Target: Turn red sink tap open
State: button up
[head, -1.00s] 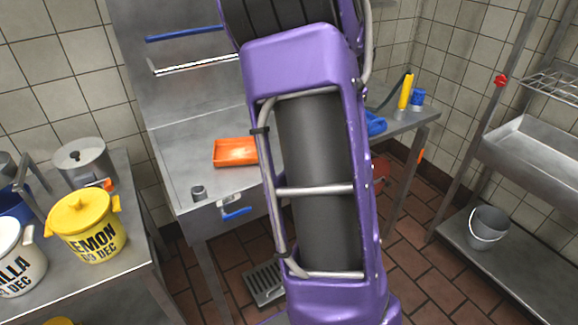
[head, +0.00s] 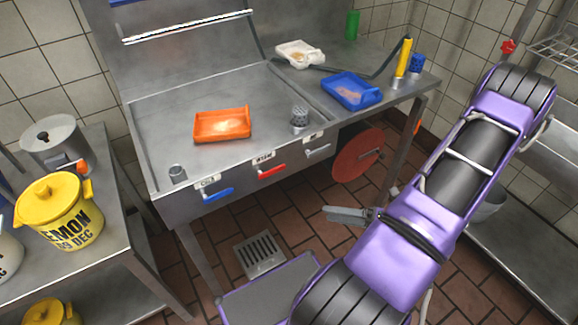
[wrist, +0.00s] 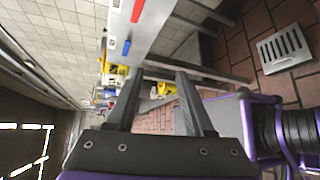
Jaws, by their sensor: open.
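The red tap handle (head: 268,172) is on the front panel of the steel sink (head: 150,120), between a blue tap handle (head: 217,194) on its left and a grey one (head: 318,151) on its right. In the wrist view the red handle (wrist: 137,10) shows at the top edge, beside the blue handle (wrist: 126,47). My gripper (head: 328,213) is in front of the sink, lower right of the red handle and apart from it. In the wrist view my gripper (wrist: 158,76) is open with nothing between the fingers.
An orange tray (head: 222,125) lies in the sink and a blue tray (head: 351,91) on the right counter. A red hose reel (head: 358,155) is under the counter. A side table with a yellow pot (head: 57,208) stands at left. Floor before the sink shows a drain grate (head: 260,255).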

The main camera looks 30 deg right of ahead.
aim_at(280, 169)
jog(key=w+a+m+t, duration=0.1)
jog(key=w+m, duration=0.1)
jog(key=w, duration=0.3)
jog(key=w+a+r+m+t+h, duration=0.1)
jog(key=w+a+m+t, duration=0.1)
jog(key=w, duration=0.4)
jog(key=w+a+r+m+t+h, duration=0.1)
jog(key=w+a, duration=0.1)
jog(key=w, duration=0.4)
jog(key=shift+w+a+r+m+t, duration=0.1)
jog(key=shift+a+m+t, duration=0.05)
jog(key=shift+m+t, duration=0.25)
grip_shut()
dwell(0.8)
